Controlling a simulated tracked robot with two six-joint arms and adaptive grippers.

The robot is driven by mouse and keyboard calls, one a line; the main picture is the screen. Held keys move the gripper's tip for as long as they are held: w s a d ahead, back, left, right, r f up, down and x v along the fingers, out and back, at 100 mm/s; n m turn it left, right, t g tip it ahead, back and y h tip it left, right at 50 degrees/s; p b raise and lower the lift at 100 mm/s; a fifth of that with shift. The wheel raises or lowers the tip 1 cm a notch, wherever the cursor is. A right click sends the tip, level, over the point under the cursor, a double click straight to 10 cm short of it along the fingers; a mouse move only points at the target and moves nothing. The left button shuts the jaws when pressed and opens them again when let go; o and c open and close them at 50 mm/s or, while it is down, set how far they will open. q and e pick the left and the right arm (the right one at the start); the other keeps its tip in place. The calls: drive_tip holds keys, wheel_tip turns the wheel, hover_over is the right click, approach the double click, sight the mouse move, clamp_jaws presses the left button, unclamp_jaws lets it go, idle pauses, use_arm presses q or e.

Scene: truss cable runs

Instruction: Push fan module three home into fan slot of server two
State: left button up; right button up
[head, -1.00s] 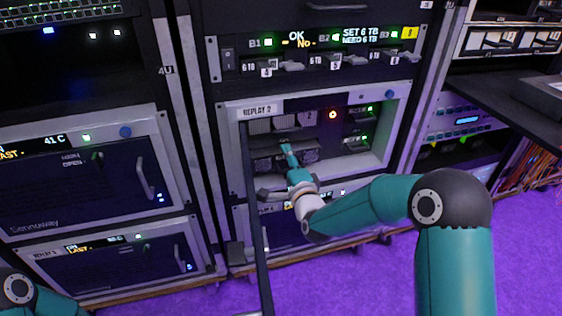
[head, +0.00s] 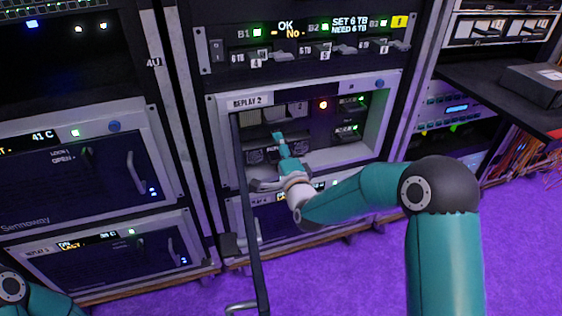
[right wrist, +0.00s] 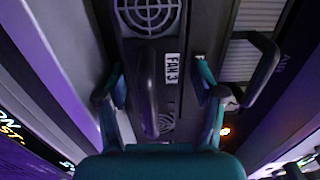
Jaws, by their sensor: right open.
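Server two, marked REPLAY 2 (head: 248,102), is open at the front, with its bay showing. Fan module three, dark with round grilles and a FAN 3 label (right wrist: 172,70), lies ahead of my right gripper in the right wrist view. Its dark upright handle (right wrist: 149,92) shows between the two fingers, with a gap on each side. My right gripper (right wrist: 158,75) is open. In the head view the right gripper (head: 277,136) reaches into the lower left of the bay and partly hides the modules. How deep module three sits cannot be told. My left gripper is out of view.
A thin dark panel edge (head: 250,210) stands along the bay's left side. Drive row (head: 310,50) is above. Purple floor in front is clear.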

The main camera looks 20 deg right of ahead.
drive_tip(key=s, duration=1.1)
drive_tip(key=shift+s+d, duration=0.2)
drive_tip(key=shift+s, duration=0.1)
drive_tip(key=s+f+n+g+p, duration=0.1)
drive_tip(key=s+f+g+p, duration=0.25)
drive_tip(key=f, duration=0.45)
drive_tip(key=s+f+n+g+p, duration=0.2)
drive_tip(key=s+f+g+p, duration=0.15)
drive_tip(key=f, duration=0.55)
drive_tip(key=s+a+f+n+g+y, duration=0.1)
drive_tip(key=s+a+f+n+g, duration=0.1)
drive_tip(key=s+f+n+g, duration=0.3)
drive_tip(key=s+a+f+n+g+y, duration=0.1)
drive_tip(key=s+a+f+n+g, duration=0.15)
drive_tip(key=s, duration=0.55)
drive_tip(key=s+a+f+n+g+y, duration=0.1)
drive_tip(key=s+f+n+g, duration=0.25)
drive_tip(key=s, duration=0.25)
wheel_tip(320, 180, up, 39)
drive_tip(key=n+p, duration=0.1)
drive_tip(key=p, duration=3.7)
drive_tip(key=shift+s+a+n, duration=0.15)
drive_tip(key=shift+s+n, duration=0.1)
drive_tip(key=shift+n, duration=0.05)
